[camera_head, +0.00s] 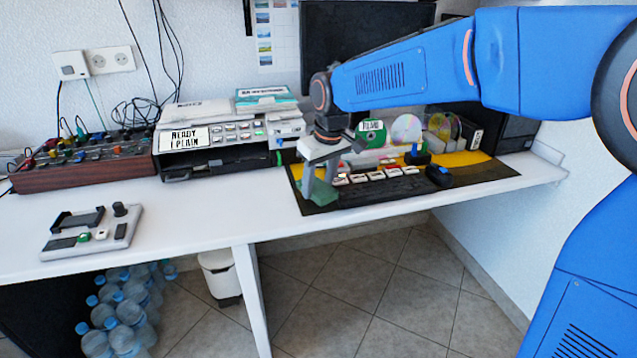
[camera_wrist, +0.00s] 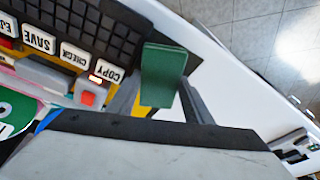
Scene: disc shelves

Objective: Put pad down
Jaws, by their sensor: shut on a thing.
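A green pad (camera_head: 319,194) is in my gripper (camera_head: 318,178), low over the front left corner of the dark mat (camera_head: 440,187). In the wrist view the green pad (camera_wrist: 164,72) sits between the two grey fingers of my gripper (camera_wrist: 160,92), which are shut on it. The keyboard with white labelled keys, such as SAVE, CHECK and COPY (camera_wrist: 104,70), lies beside the pad. I cannot tell whether the pad touches the mat.
Behind the keyboard stand discs (camera_head: 406,129) in a rack. A printer (camera_head: 205,150) and a grey control panel (camera_head: 92,233) are at the left. The white table (camera_head: 215,210) is clear between panel and mat.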

